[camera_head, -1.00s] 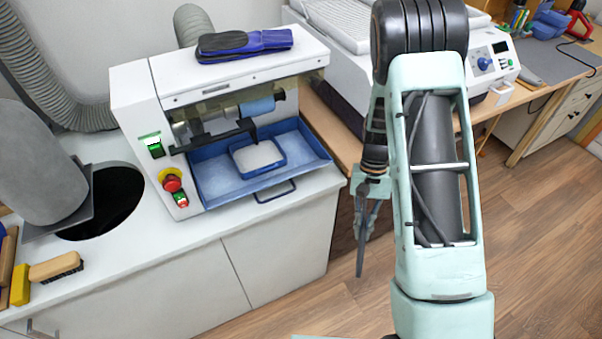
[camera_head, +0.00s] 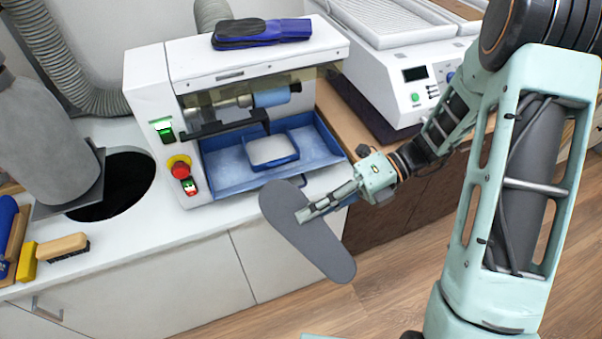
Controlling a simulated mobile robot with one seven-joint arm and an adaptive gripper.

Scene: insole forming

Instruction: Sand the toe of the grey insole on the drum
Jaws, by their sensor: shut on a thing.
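The grey insole (camera_head: 325,251) is held in the air in front of the white cabinet's edge. My gripper (camera_head: 306,215) is shut on it near its upper-left part, with one finger lying across its face. The insole slants from upper left to lower right, apart from the machine. The sanding drum (camera_head: 271,97) is a blue roller inside the white sanding machine (camera_head: 150,85). It lies above and behind the insole, over a blue dust tray (camera_head: 225,178).
A blue and black object (camera_head: 262,33) lies on top of the machine. A red stop button (camera_head: 180,170) is on its front. A dark round hole (camera_head: 120,185), a grey cylinder (camera_head: 45,140) and a brush (camera_head: 62,246) are at the left. A white device (camera_head: 400,85) stands at the right.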

